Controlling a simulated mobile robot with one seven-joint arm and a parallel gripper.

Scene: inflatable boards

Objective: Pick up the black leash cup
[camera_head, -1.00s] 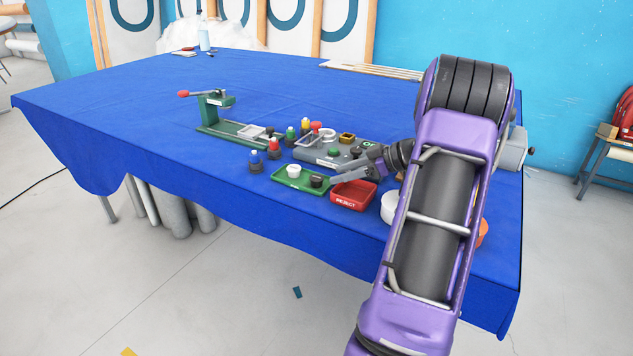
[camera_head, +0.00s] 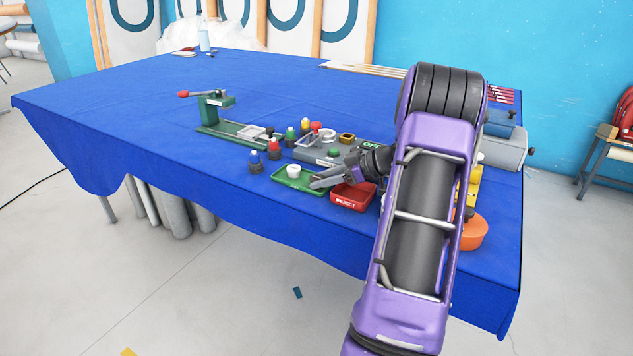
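The green tray (camera_head: 283,180) lies near the front edge of the blue table, with a white cup (camera_head: 293,171) in its left part. My gripper (camera_head: 316,181) reaches in from the right, with its grey fingers low over the right part of this tray. The black leash cup stood in that part of the tray in the earlier view. It is now hidden behind or between my fingers, and I cannot make it out. Whether the fingers touch it, or how far apart they are, I cannot tell.
A red reject tray (camera_head: 348,201) is right beside the green tray, under my wrist. Several coloured bottles (camera_head: 274,150) and a grey fixture (camera_head: 315,154) stand behind. A green press (camera_head: 215,112) is farther left.

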